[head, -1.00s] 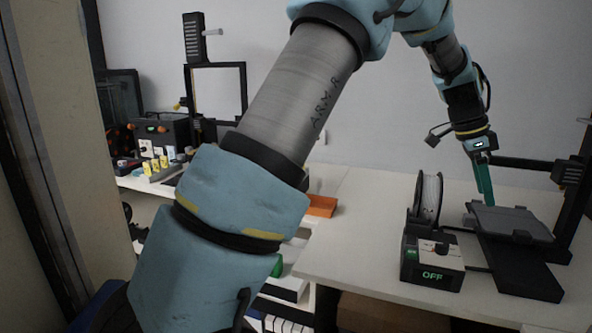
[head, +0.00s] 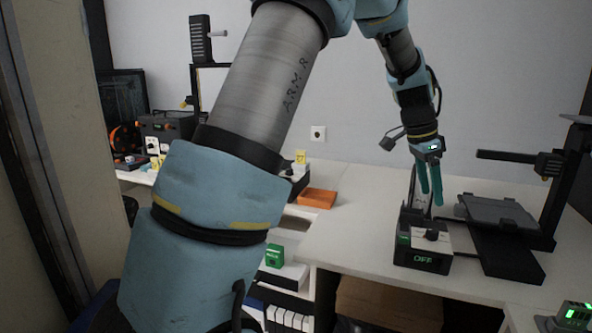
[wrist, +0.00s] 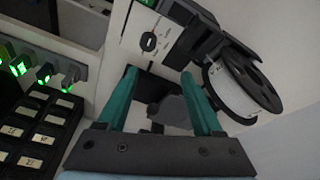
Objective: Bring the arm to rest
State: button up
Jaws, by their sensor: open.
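My gripper (head: 430,190) hangs from my raised arm above the right-hand table, with its green fingers pointing down. In the head view it shows in front of the spool behind the OFF control box (head: 424,250). In the wrist view the two green fingers (wrist: 160,105) are apart with nothing held between them. My arm reaches up and across the middle of the head view and hides part of the left bench.
A 3D printer with a dark bed (head: 497,212) stands right of the control box. A white spool (wrist: 237,90) shows in the wrist view. An orange tray (head: 316,198) lies on the table's left. A cardboard box (head: 388,302) sits below. Table front is clear.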

jog(key=a+f+n+t+y, duration=0.2)
jog(key=a+n, duration=0.5)
jog(key=a, duration=1.2)
jog(key=s+a+f+n, duration=0.2)
jog(key=s+a+n, duration=0.3)
jog(key=a, duration=0.4)
jog(key=s+a+f+n+y, duration=0.1)
jog(key=s+a+f+n, duration=0.2)
jog(key=a, duration=0.6)
jog(key=shift+s+a+f+n, duration=0.15)
jog(key=shift+s+f+n, duration=0.1)
jog(key=shift+s+n, duration=0.7)
